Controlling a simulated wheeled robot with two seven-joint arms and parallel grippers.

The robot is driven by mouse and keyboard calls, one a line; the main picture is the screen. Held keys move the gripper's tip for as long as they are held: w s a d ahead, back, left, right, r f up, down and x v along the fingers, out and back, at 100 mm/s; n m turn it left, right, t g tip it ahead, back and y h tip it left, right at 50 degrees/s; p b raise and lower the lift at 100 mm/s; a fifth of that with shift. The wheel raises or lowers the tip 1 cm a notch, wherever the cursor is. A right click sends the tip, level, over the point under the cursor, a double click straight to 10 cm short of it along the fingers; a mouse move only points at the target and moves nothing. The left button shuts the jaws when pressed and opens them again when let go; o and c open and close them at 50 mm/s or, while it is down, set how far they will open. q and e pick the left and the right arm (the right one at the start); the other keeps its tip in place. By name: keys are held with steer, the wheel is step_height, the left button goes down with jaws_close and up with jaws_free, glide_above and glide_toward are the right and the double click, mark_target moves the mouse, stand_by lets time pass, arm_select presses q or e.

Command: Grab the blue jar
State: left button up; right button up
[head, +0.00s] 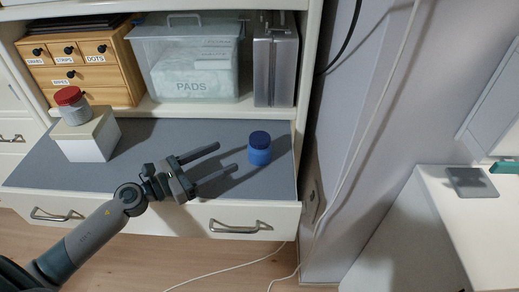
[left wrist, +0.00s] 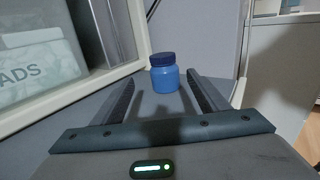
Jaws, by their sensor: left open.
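The blue jar (head: 260,149) with a dark blue lid stands upright on the grey surface of the shelf, near its right end. My left gripper (head: 227,159) is open and empty, to the left of the jar, with its fingers pointing towards it. In the left wrist view the blue jar (left wrist: 164,74) shows ahead, between the two open fingers in the picture and near their tips. The head view shows a gap between the fingertips and the jar. My right gripper is not in view.
A red-lidded jar (head: 71,105) stands on a white box (head: 88,135) at left. Behind are a wooden drawer unit (head: 81,68), a clear PADS bin (head: 188,62) and a silver case (head: 274,67). A cabinet wall (head: 308,80) rises right of the jar.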

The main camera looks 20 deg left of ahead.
mark_target(267, 136)
arm_select(q)
steer(key=p+x, duration=0.4)
steer(key=x, duration=0.7)
steer(key=shift+w+d, duration=0.15)
steer(key=shift+d, duration=0.05)
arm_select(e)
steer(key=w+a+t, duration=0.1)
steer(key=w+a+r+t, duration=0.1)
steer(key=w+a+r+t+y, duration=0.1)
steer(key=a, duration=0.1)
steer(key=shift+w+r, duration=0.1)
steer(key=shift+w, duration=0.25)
arm_select(q)
steer(key=shift+r, duration=0.1)
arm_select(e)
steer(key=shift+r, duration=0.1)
